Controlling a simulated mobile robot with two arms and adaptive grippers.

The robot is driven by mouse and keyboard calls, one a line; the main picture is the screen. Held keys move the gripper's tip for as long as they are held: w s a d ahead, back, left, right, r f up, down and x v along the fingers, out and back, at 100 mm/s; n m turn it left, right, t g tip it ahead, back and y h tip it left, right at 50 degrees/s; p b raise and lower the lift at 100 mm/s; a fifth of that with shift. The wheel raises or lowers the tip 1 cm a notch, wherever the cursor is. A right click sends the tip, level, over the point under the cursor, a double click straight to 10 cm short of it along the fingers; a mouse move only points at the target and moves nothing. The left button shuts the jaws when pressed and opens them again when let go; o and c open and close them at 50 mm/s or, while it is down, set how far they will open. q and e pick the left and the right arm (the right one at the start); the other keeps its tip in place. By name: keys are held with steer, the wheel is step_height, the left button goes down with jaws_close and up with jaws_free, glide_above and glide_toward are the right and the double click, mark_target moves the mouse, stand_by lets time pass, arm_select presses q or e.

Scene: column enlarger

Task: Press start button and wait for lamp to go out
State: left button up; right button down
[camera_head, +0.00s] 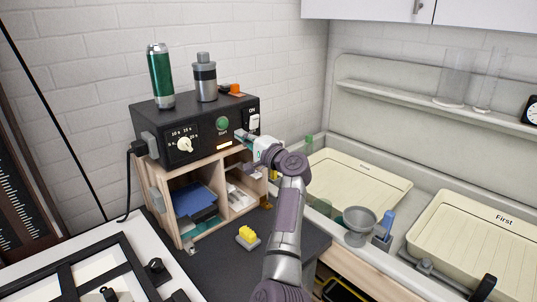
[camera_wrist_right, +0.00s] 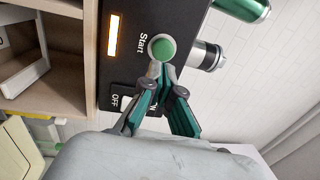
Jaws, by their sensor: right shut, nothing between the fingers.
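The black timer box (camera_head: 165,128) stands on a wooden shelf unit. Its round green start button (camera_head: 222,123) also shows in the right wrist view (camera_wrist_right: 162,47), beside the word "Start". The rectangular lamp (camera_wrist_right: 113,35) glows orange-white; it also shows in the head view (camera_head: 224,146). My right gripper (camera_wrist_right: 160,69) is shut and empty, its fingertips at the button's lower edge in the wrist view. I cannot tell whether they touch it. In the head view the gripper (camera_head: 243,136) is in front of the box's right side. My left gripper is out of view.
A white rocker switch (camera_head: 253,121) marked ON is close to the right gripper. A green canister (camera_head: 160,76) and a grey canister (camera_head: 205,79) stand on the box. Cream trays (camera_head: 365,182) and a grey cup (camera_head: 358,220) are to the right.

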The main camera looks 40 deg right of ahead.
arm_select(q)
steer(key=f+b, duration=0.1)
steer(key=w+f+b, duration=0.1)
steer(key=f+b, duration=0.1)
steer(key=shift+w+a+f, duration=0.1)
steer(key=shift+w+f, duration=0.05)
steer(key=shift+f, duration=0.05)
arm_select(e)
steer(key=s+f, duration=0.1)
steer(key=s, duration=0.6)
steer(key=shift+d+f, duration=0.25)
steer(key=shift+f, duration=0.1)
steer(key=shift+s, duration=0.15)
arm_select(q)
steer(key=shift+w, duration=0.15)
